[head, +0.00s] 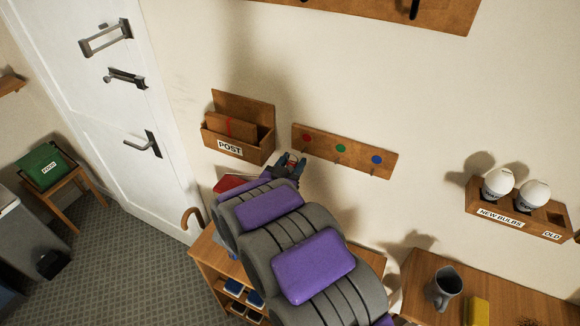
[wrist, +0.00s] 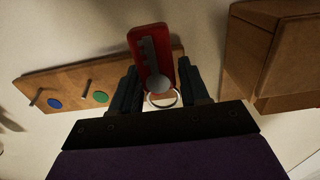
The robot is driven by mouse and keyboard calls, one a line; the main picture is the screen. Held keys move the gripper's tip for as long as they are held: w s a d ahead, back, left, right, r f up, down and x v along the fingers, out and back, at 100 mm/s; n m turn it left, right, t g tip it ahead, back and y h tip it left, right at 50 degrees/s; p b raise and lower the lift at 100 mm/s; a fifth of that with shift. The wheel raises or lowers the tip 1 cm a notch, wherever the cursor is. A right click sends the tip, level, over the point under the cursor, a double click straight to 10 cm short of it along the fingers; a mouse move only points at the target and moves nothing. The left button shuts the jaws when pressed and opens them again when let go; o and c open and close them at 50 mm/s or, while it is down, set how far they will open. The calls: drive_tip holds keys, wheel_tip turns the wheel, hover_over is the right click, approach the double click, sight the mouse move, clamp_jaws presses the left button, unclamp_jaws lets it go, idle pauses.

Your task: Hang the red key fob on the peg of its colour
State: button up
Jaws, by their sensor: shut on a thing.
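The red key fob (wrist: 165,47) shows in the wrist view with a grey key (wrist: 148,62) in front of it and a metal ring (wrist: 163,101) at its near end. My gripper (wrist: 161,88) is shut on it, with a dark finger on each side. In the head view my gripper (head: 292,165) is just below the red end of the wooden peg board (head: 324,144). The board carries a red dot (head: 307,138), a green dot (head: 340,148) and a blue dot (head: 376,159), with pegs below. In the wrist view the fob covers the board's red end.
The wooden POST box (head: 254,152) is on the wall just left of the board, close to my gripper. A small shelf unit (head: 208,262) stands below. A bulb holder (head: 498,218) is on the wall at right.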

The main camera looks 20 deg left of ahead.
sight(307, 152)
drive_tip(key=shift+w+d+r, duration=0.1)
drive_tip(key=shift+w+d, duration=0.25)
drive_tip(key=shift+d, duration=0.2)
drive_tip(key=shift+w+d+r, duration=0.1)
drive_tip(key=shift+w+d, duration=0.25)
drive_tip(key=shift+d, duration=0.2)
drive_tip(key=shift+w+d, duration=0.3)
drive_tip(key=shift+w, duration=0.15)
drive_tip(key=shift+w+a+f, duration=0.15)
drive_tip(key=shift+w+a, duration=0.15)
drive_tip(key=shift+w, duration=0.05)
drive_tip(key=shift+a+f, duration=0.1)
drive_tip(key=shift+a, duration=0.3)
drive_tip(key=shift+w+d, duration=0.1)
